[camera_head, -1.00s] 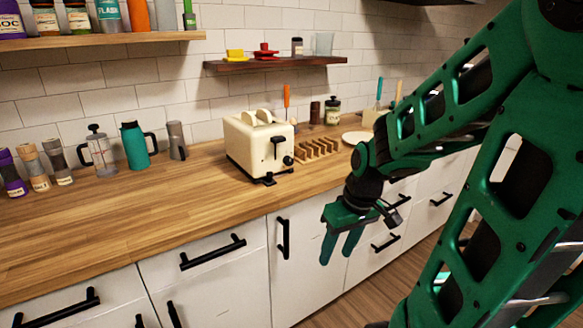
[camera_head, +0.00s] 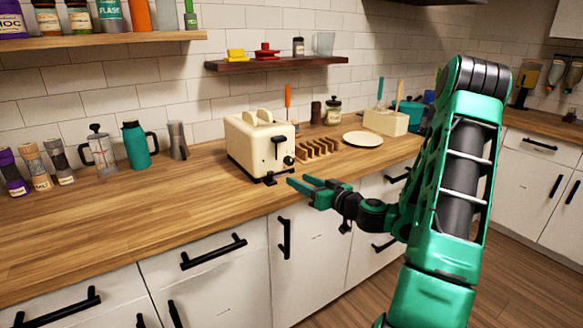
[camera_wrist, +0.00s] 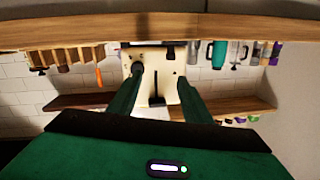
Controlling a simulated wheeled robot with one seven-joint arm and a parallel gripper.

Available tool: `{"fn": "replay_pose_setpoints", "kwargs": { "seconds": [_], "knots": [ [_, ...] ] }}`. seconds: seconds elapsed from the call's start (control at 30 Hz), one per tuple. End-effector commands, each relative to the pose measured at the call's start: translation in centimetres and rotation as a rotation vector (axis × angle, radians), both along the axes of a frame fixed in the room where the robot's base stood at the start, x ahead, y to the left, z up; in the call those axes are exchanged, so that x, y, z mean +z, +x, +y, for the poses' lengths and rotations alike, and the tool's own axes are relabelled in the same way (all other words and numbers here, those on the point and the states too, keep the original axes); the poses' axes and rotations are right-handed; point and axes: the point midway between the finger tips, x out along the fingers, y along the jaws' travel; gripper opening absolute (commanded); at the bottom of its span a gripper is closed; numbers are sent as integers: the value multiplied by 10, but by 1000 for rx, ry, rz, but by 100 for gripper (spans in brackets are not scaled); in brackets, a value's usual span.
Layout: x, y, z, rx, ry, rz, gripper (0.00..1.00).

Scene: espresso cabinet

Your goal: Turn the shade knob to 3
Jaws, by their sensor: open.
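The cream toaster (camera_head: 245,145) stands on the wooden counter with bread in its top. Its dark shade knob (camera_head: 289,160) is low on the front face, right of the black lever (camera_head: 278,143). The knob's setting is too small to read. My green gripper (camera_head: 298,181) is open and empty, in front of the toaster near the counter's front edge, apart from the knob. The wrist view is upside down; there the toaster (camera_wrist: 170,68) lies ahead between the open fingers, and the knob (camera_wrist: 137,69) shows close to the left finger's tip.
A wooden rack (camera_head: 319,149) stands right of the toaster, with a white plate (camera_head: 362,138) beyond it. The counter's left front (camera_head: 110,220) is clear.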

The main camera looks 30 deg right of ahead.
Motion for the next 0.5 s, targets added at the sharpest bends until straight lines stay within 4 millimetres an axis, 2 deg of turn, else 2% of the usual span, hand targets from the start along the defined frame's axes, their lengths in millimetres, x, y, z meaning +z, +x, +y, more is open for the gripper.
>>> {"fn": "replay_pose_setpoints", "kwargs": {
  "seconds": [0.03, 0.1, 0.2, 0.37, 0.5],
  "knots": [
    [1, 0, -14, -41, 18, -17, 45],
    [3, -1, -27, -83, 28, -37, 45],
    [5, 0, -38, -116, 35, -51, 45],
    [5, 11, -38, -119, 33, -54, 45],
    [6, 31, -37, -117, 31, -56, 45]
  ]
}}
